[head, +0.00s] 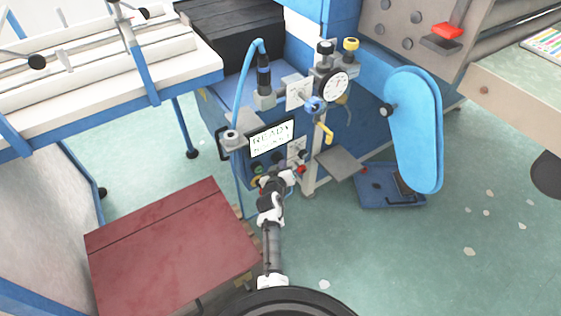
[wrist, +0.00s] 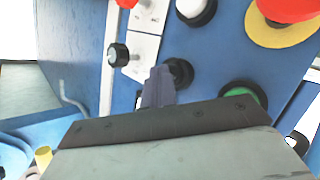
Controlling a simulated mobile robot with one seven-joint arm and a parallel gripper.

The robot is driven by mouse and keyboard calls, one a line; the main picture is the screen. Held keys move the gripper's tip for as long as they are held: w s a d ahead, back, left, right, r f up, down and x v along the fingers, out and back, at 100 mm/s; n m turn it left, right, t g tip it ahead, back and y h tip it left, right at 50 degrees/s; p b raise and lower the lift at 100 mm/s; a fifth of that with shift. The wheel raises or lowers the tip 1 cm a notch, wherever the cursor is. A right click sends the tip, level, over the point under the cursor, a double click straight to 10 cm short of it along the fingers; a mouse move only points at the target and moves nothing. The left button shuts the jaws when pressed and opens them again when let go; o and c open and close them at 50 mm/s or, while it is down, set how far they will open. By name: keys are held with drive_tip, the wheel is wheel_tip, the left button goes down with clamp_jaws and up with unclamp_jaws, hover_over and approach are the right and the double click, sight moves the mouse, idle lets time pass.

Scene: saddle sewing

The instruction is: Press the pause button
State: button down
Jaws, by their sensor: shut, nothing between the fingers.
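In the wrist view a blue control panel (wrist: 218,58) carries several round controls. A black-rimmed dark button (wrist: 180,72) lies right beside my gripper (wrist: 160,74), whose fingers are shut and empty. The fingertips partly cover this button; I cannot tell whether they touch it. A white button (wrist: 195,9) is above it, and a green button (wrist: 241,92) is at lower right, partly behind my gripper's body. No label reading "pause" is legible.
A red mushroom button (wrist: 288,8) on a yellow ring (wrist: 275,31) is at upper right in the wrist view. A black knob (wrist: 118,55) on a white plate is left. In the head view a red-topped table (head: 170,245) stands left of my arm and a blue guard (head: 413,130) right.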

drive_tip(key=shift+s+d+p, duration=0.3)
drive_tip(key=shift+s+d, duration=0.15)
drive_tip(key=shift+s, duration=0.25)
drive_tip(key=s+d+p, duration=0.1)
drive_tip(key=s, duration=0.1)
drive_tip(key=s+d+p, duration=0.1)
drive_tip(key=s+d, duration=0.1)
idle(0.3)
idle(0.7)
